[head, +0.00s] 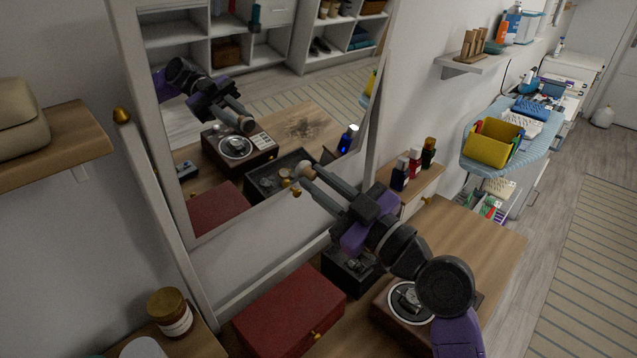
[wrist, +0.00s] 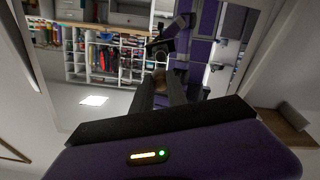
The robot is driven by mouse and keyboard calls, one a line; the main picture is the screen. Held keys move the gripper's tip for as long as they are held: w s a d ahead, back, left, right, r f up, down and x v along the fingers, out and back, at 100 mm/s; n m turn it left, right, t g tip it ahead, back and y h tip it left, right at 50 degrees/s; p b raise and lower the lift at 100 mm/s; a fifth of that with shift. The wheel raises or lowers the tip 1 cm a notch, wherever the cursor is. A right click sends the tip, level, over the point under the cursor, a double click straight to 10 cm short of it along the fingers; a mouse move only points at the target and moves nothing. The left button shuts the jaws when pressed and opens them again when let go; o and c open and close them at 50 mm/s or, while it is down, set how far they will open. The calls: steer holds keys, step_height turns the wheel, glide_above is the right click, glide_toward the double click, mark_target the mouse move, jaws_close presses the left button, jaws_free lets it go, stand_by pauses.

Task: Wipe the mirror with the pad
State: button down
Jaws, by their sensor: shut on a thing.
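The mirror (head: 235,190) stands tilted in a pale frame behind the dressing table in the head view. A dark speckled smudge (head: 310,126) shows on its right half. My gripper (head: 312,180) reaches toward the mirror's lower right part. It is shut on a small tan, rounded pad (head: 303,172), mostly hidden by the fingers. The pad and its reflection are apart in the picture, so it appears off the glass. In the wrist view, my gripper (wrist: 162,92) points at the mirror (wrist: 115,105), with the brownish pad (wrist: 174,77) at the fingertips.
A red box (head: 290,310), a dark open box (head: 350,272) and a wooden case with a round dial (head: 408,299) stand on the table below my arm. Small bottles (head: 414,162) stand on a side ledge. A wooden shelf (head: 75,140) juts out at left.

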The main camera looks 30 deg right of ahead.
steer(key=p+x, duration=0.2)
steer(key=x, duration=0.3)
steer(key=shift+w+a, duration=0.15)
steer(key=shift+w, duration=0.15)
steer(key=shift+x, duration=1.05)
stand_by(0.6)
steer(key=d+b, duration=0.2)
steer(key=shift+w+d+f, duration=0.1)
steer(key=shift+w+d, duration=0.25)
steer(key=shift+w+d+b, duration=0.15)
steer(key=shift+d+b, duration=0.4)
steer(key=shift+b, duration=0.1)
steer(key=d+b, duration=0.1)
steer(key=w+d+b, duration=0.1)
steer(key=shift+d, duration=0.35)
steer(key=shift+w+d+b, duration=0.2)
steer(key=shift+d+b, duration=0.3)
steer(key=shift+b, duration=0.1)
